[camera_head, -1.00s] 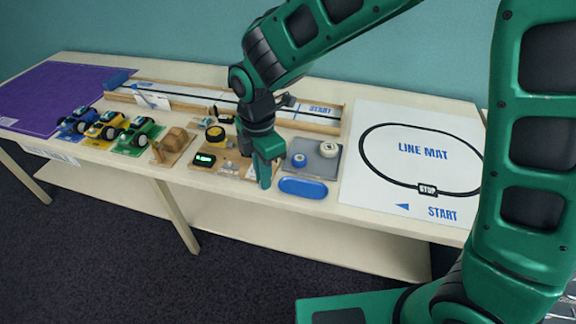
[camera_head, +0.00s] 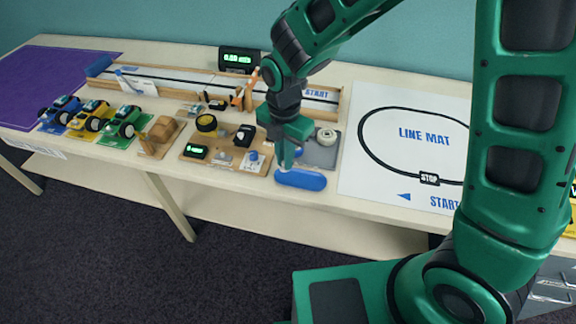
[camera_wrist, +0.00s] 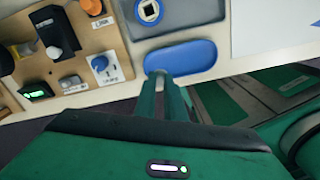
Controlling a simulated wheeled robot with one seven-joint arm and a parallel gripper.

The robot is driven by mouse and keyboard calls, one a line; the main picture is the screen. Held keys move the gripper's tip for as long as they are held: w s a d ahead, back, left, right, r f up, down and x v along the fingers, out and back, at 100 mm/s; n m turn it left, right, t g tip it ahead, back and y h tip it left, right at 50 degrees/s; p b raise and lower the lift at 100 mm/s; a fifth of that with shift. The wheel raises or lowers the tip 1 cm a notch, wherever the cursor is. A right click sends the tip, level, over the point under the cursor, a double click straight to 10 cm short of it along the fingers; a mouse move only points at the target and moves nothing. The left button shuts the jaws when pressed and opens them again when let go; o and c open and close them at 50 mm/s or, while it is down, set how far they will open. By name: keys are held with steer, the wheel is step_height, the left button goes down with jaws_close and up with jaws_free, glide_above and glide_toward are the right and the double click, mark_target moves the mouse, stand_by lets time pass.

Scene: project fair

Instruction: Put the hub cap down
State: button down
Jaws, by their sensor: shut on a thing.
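My gripper (camera_head: 284,165) points down at the left end of a blue oval dish (camera_head: 308,181) near the table's front edge. In the wrist view the fingers (camera_wrist: 160,78) are close together over the near left rim of the blue dish (camera_wrist: 185,56). A small pale grey piece, the hub cap (camera_wrist: 157,72), shows at the fingertips, mostly hidden by them. I cannot tell whether it touches the dish. No other thing shows in the dish.
A wooden board with parts (camera_head: 222,163) lies to the left. The line mat (camera_head: 410,150) lies to the right. The dish's middle and right are clear.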

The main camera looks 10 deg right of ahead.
steer(key=shift+w+d+f, duration=0.2)
steer(key=shift+d+f, duration=0.15)
steer(key=shift+d, duration=0.1)
steer(key=shift+f, duration=2)
steer(key=c, duration=1.8)
jaws_free()
step_height(320, 180, up, 12)
steer(key=shift+r, duration=0.1)
